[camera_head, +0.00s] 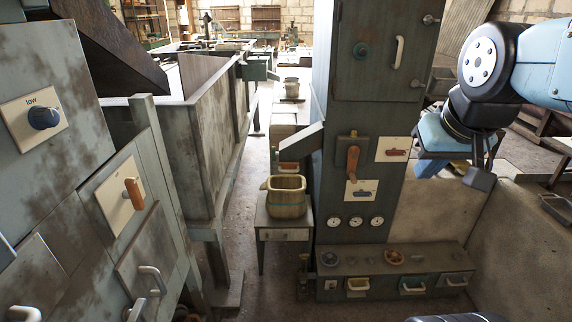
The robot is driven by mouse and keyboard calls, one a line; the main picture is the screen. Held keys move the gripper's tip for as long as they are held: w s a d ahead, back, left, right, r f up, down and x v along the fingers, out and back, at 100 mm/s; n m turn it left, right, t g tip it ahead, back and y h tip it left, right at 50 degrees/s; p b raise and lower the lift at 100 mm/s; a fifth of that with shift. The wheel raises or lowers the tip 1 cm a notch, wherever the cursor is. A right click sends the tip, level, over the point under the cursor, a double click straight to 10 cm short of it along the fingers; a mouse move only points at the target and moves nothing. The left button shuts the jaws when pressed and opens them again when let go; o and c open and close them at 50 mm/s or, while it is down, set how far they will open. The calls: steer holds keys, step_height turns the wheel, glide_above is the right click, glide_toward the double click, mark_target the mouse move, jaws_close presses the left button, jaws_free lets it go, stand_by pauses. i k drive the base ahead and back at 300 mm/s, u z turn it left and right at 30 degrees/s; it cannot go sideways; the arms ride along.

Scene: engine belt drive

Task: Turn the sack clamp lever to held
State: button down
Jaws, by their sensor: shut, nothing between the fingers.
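I cannot tell which lever is the sack clamp lever, as most labels are too small to read. On the left cabinet, an orange-brown lever (133,193) sits on a cream plate, slightly tilted. My gripper (479,176) hangs at the right, in front of a pale wall and apart from all levers. It is shut and empty.
A blue knob (43,117) marked "low" is on the left cabinet. Gauges (355,221) sit above a low drawer bench (395,262). A chute (302,140) juts left from the tall cabinet. Floor shows between the cabinets.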

mark_target(274, 154)
steer(key=u, duration=0.15)
steer(key=i, duration=0.9)
steer(key=z, duration=0.05)
